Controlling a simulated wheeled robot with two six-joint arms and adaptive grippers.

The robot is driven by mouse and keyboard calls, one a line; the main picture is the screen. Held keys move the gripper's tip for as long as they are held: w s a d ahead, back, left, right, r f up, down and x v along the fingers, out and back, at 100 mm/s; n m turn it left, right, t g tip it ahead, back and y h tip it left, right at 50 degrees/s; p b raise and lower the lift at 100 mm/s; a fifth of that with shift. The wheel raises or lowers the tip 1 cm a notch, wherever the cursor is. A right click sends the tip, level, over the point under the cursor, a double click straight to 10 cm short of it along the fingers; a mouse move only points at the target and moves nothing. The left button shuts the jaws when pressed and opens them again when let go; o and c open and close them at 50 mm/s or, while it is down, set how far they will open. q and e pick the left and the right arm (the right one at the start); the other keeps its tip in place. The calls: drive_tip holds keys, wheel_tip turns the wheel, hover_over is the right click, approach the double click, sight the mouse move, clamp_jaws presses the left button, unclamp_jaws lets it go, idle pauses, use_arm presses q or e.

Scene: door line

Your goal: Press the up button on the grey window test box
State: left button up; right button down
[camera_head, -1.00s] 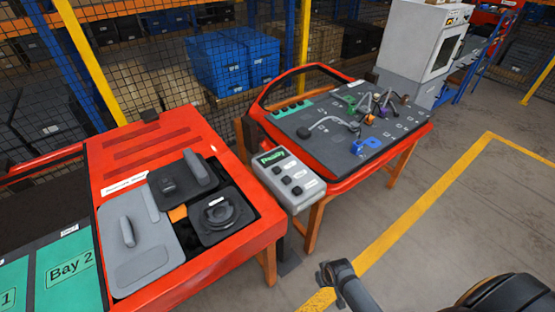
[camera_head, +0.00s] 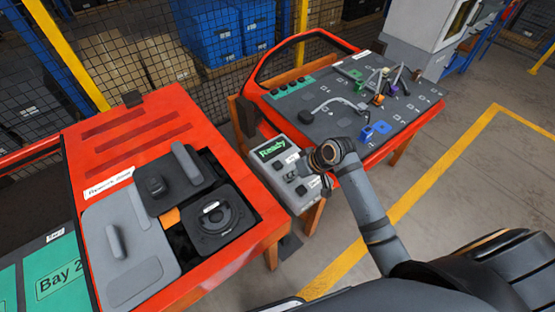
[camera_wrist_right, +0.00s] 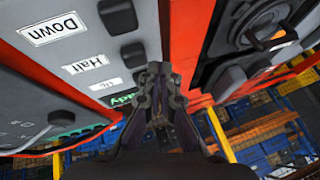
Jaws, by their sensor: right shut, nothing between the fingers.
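The grey window test box (camera_head: 284,194) stands between the red door bench and the red panel. Its green display (camera_head: 271,149) reads "Ready" in the head view. My right gripper (camera_wrist_right: 158,78) is shut and empty over the box's button side. I cannot tell whether it touches the up button. My left gripper is not in view.
The red bench with grey door parts (camera_head: 225,145) is left of the box. The red-framed panel (camera_head: 350,112) with cables and connectors is behind and right. Open floor (camera_head: 440,190) lies to the right. Mesh fencing and blue crates stand behind.

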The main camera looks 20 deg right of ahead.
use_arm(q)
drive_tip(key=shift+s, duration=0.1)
use_arm(e)
drive_tip(key=w+r+y, duration=0.3)
drive_tip(key=w+r, duration=0.4)
drive_tip(key=w, duration=0.2)
drive_tip(key=shift+w+a+t, duration=0.15)
drive_tip(key=shift+a+t, duration=0.25)
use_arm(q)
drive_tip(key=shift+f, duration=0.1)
use_arm(e)
drive_tip(key=b, duration=0.7)
hover_over(280, 164)
wheel_tip(280, 164, down, 7)
drive_tip(key=shift+r, duration=0.2)
wheel_tip(280, 164, down, 2)
drive_tip(key=shift+b, duration=0.55)
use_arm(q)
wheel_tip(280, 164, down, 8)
use_arm(e)
drive_tip(key=shift+f, duration=0.2)
